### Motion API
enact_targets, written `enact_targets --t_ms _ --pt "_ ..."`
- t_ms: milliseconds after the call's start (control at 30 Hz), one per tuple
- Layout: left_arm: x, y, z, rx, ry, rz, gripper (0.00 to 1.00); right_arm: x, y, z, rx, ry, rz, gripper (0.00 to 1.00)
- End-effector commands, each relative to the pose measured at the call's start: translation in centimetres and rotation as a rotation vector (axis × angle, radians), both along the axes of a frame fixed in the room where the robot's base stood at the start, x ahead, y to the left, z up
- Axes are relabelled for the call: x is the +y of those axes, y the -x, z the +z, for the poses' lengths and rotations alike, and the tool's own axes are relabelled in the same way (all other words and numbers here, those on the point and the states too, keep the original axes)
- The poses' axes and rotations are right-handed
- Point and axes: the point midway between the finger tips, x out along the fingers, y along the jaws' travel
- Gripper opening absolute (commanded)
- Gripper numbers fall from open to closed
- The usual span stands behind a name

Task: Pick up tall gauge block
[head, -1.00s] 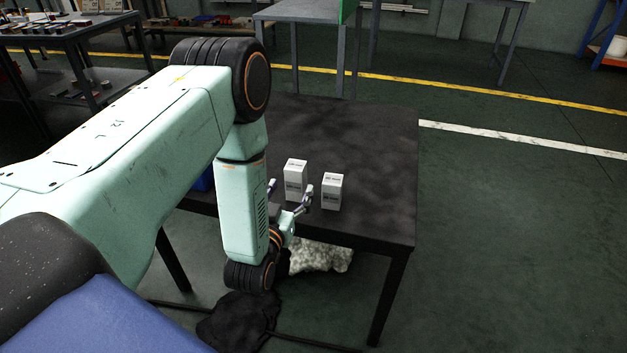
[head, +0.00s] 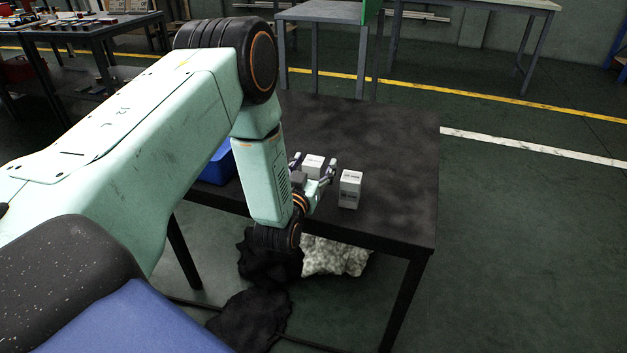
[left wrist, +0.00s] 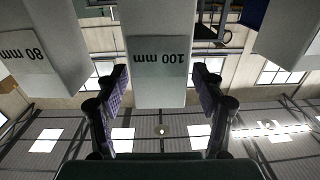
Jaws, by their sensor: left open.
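The tall gauge block (head: 313,162), a white block, stands on the dark table, its lower part hidden by my gripper in the head view. In the left wrist view it is upside down, and the tall block (left wrist: 160,60) shows the label "100 mm". My left gripper (head: 314,163) is open, with one finger on each side of this block. In the wrist view, gaps show between the fingers (left wrist: 160,80) and the block. My right gripper is not in view.
A shorter white block (head: 350,190), marked "80 mm" in the wrist view (left wrist: 40,52), stands right of my gripper. Another pale block (left wrist: 284,32) shows at the wrist view's right. A blue bin (head: 217,166) sits behind my arm. The table's (head: 400,150) right side is clear.

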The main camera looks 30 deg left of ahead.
Motion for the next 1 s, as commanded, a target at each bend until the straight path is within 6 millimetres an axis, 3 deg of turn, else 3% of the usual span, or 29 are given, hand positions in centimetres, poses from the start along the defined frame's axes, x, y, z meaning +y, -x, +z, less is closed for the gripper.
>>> enact_targets --t_ms 167,900,1000 --pt "-0.01 0.04 0.04 0.0 0.0 0.0 0.62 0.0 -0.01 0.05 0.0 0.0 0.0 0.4" --pt "0.01 0.08 0.02 0.0 0.0 0.0 0.0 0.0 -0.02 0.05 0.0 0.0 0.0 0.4" --pt "0.01 0.08 0.02 0.0 0.0 0.0 0.0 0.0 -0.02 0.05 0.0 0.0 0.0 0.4"
